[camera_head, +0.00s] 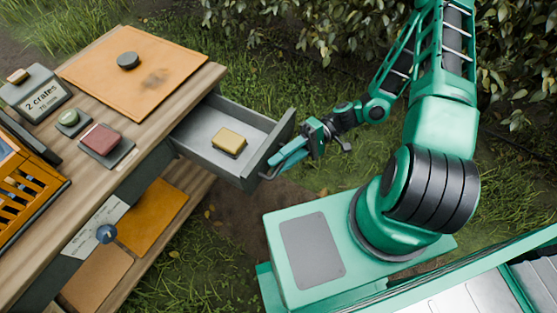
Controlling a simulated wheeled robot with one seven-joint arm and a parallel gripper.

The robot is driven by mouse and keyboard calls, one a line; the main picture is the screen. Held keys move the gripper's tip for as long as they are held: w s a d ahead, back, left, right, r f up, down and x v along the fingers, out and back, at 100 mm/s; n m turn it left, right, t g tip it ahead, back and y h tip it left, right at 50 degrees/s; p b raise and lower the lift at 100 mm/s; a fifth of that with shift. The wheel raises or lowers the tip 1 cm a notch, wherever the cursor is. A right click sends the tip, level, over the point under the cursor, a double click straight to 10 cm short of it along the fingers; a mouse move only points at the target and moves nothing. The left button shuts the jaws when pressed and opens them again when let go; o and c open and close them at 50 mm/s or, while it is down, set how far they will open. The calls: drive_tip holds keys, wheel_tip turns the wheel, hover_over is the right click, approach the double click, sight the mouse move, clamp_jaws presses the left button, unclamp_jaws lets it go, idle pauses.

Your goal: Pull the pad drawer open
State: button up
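The pad drawer (222,118) is a grey drawer under the wooden bench top, and it stands pulled out with its inside showing. A yellow pad (229,141) lies in it. The drawer's front panel (275,142) faces right, toward my arm. My gripper (279,166) is at the outer side of that panel, at the near end, where the handle (267,177) shows only in part. The teal fingers overlap the handle in this view. I cannot tell whether they are shut around it or just beside it.
The bench top holds an orange mat (140,72) with a dark disc (127,60), a red block (101,139), a green-topped item (69,119), a "2 crates" sign (42,98) and an orange crate (28,199). Grass lies beside the drawer; bushes (300,30) stand behind.

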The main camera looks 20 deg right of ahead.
drive_tip(key=f+v, duration=0.1)
drive_tip(key=v, duration=0.9)
drive_tip(key=shift+w+d+r, duration=0.25)
drive_tip(key=shift+d+r, duration=0.15)
